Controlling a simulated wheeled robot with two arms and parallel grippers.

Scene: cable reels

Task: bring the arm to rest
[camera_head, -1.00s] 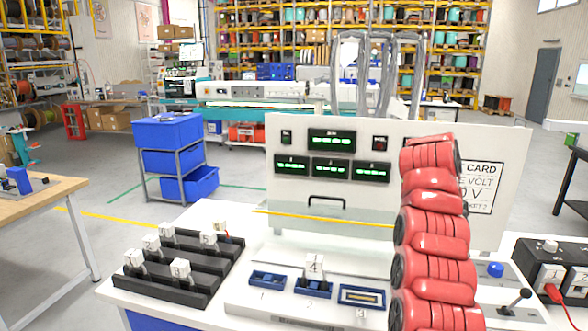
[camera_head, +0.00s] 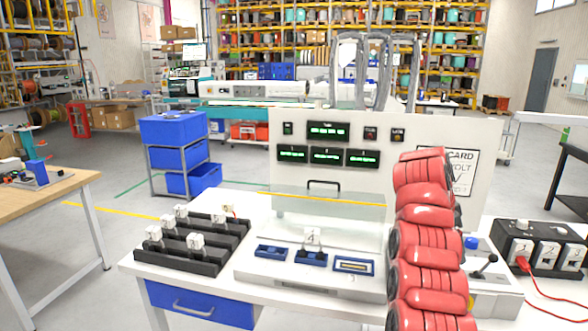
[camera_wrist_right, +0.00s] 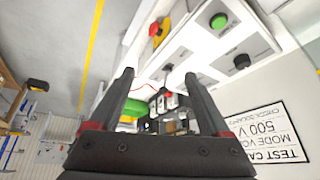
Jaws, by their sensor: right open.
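My right arm (camera_head: 428,250) rises as a red, jointed column in front of the right part of the test panel in the head view. Its gripper is not visible in the head view. In the right wrist view my right gripper (camera_wrist_right: 157,88) is open, its two dark fingers apart with nothing between them. Beyond the fingers lie the panel's buttons and, to the right, the test card (camera_wrist_right: 268,135). My left gripper is in no view.
The white bench carries the upright panel (camera_head: 400,132), a black rack (camera_head: 205,258) with several numbered white blocks, and a base with blue sockets, one holding block 4 (camera_head: 312,237). A black box (camera_head: 540,250) with a red cable stands right. Blue bins (camera_head: 175,157) stand behind left.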

